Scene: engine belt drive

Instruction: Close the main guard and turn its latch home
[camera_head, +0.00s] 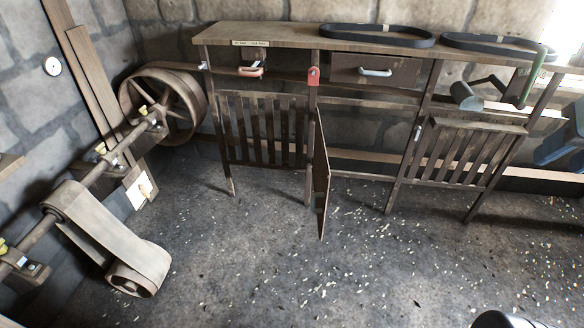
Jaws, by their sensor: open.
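A dark door-like guard panel (321,180) stands out from the middle post of the bench frame, seen almost edge-on. It looks swung open toward me, and the bay to its right is uncovered. I take it to be the main guard. A small metal piece (418,132) sits on the post at the bay's right side; it may be the latch or its catch, but it is too small to tell. A red piece (313,76) is fixed high on the middle post. My gripper is not in view.
Slatted panels close the left bay (262,130) and right bay (468,152). Black belts (376,36) lie on the bench top (225,32). A green-handled lever (533,75) is at right. A shaft with a wheel (190,105) and flat belt (105,225) runs along the left. The floor ahead is clear.

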